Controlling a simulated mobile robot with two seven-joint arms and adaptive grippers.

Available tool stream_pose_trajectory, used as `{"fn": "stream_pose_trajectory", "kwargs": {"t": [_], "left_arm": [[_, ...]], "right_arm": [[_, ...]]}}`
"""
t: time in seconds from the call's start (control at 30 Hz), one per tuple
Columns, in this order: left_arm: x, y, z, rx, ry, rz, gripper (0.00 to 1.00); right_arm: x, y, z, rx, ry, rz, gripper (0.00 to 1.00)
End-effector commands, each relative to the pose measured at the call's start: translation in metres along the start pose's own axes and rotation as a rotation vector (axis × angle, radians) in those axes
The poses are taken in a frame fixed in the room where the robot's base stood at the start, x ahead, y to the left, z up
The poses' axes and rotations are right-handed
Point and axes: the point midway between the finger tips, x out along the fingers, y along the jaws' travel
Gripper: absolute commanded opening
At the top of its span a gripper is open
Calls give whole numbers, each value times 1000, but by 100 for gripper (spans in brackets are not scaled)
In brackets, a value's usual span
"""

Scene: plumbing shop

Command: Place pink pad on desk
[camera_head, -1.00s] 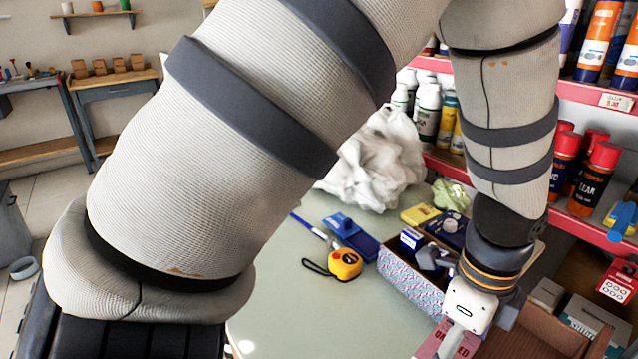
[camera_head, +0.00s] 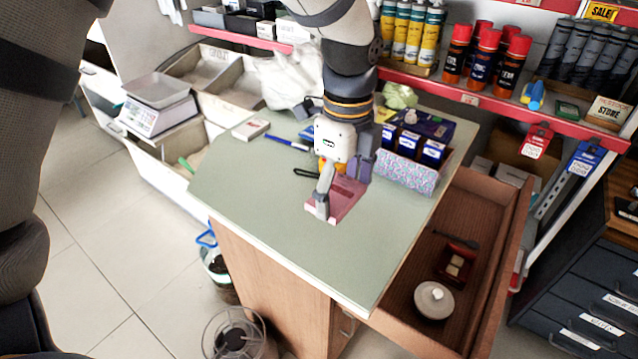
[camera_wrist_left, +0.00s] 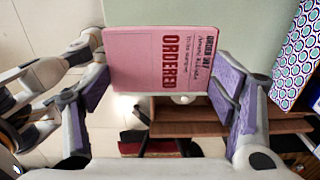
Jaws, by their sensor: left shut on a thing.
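My left gripper (camera_head: 343,188) is shut on the pink pad (camera_head: 347,202), over the middle of the green desk top (camera_head: 270,210). In the left wrist view the pink pad (camera_wrist_left: 163,60), printed "ORDERED", sits between the purple finger pads of the left gripper (camera_wrist_left: 160,88), its printed face toward the camera. I cannot tell whether the pad touches the desk. My right gripper does not show clearly in either view.
A patterned box (camera_head: 405,172) with dark blue items stands right of the gripper. A blue pen (camera_head: 287,142) and a white bag (camera_head: 290,75) are behind. An open drawer (camera_head: 480,240) holds a lidded pot (camera_head: 434,301). The desk's front left is clear.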

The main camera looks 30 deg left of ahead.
Motion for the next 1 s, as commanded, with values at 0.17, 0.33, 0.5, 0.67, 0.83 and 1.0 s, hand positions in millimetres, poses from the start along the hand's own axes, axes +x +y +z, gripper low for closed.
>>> {"fn": "stream_pose_trajectory", "kwargs": {"t": [0.17, 0.33, 0.5, 0.67, 0.83, 1.0], "left_arm": [[43, -18, 44, -2, 1, 14, 49], [65, -26, 63, -1, 1, 7, 49], [81, -31, 74, 0, 0, 7, 49], [106, -31, 73, 0, 0, 4, 49], [104, -31, 73, 0, 0, -1, 50], [108, -31, 72, 1, 0, 0, 80]], "right_arm": [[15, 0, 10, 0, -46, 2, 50], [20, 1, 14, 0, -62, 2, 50], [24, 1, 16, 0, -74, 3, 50], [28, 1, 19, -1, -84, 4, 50], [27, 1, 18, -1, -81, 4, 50], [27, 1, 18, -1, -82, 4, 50]]}}
